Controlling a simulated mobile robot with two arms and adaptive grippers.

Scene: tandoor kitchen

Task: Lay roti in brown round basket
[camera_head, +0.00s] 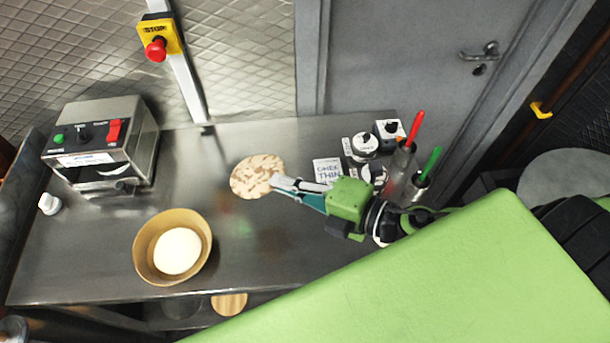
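The roti (256,175) is a round, flat bread with brown spots, over the middle of the steel table. My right gripper (277,182) comes in from the right, its narrow fingers together at the roti's right edge, and looks shut on it. Whether the roti is lifted or touches the table is hard to tell. The brown round basket (144,250) stands at the table's front left, apart from the roti. A smooth, pale round piece (178,251) lies inside it. My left gripper is not in view.
A steel machine (104,143) with a red switch stands at the table's (225,225) back left. Jars (366,145), a small sign (327,170) and holders with red and green handles (411,180) crowd the right end. The table between roti and basket is clear.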

